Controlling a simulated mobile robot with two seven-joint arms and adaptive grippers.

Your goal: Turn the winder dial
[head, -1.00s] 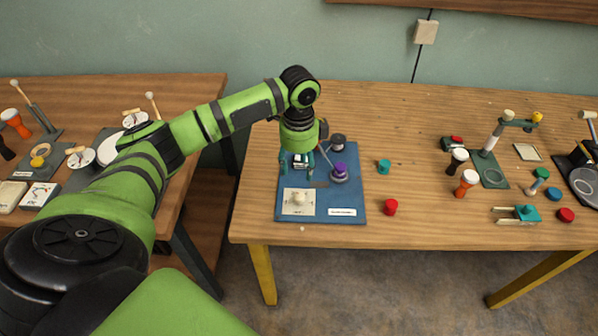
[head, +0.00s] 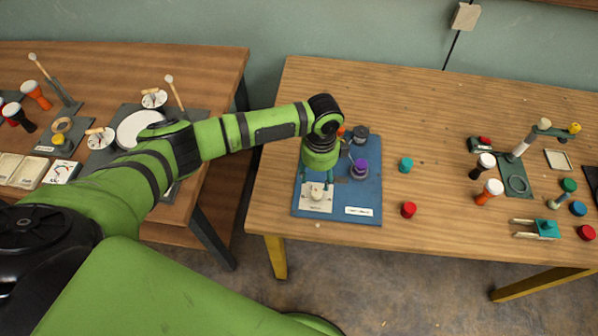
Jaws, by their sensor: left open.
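The winder dial appears to be the cream knob (head: 316,196) on a pale square plate (head: 308,207), at the front left of a blue board (head: 368,198) on the right table. I cannot read the board's label, so this match is not certain. My left gripper (head: 317,183) points down with its fingers open, just above or around the knob. From this angle I cannot tell whether the fingers touch it. My left wrist hides part of the board's back left. My right gripper does not show.
A purple-topped spool (head: 360,167) and a dark grey cylinder (head: 361,135) stand close right of my gripper. A teal cap (head: 406,165) and a red cap (head: 408,210) lie right of the board. Small goblet drums (head: 489,191) stand farther right.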

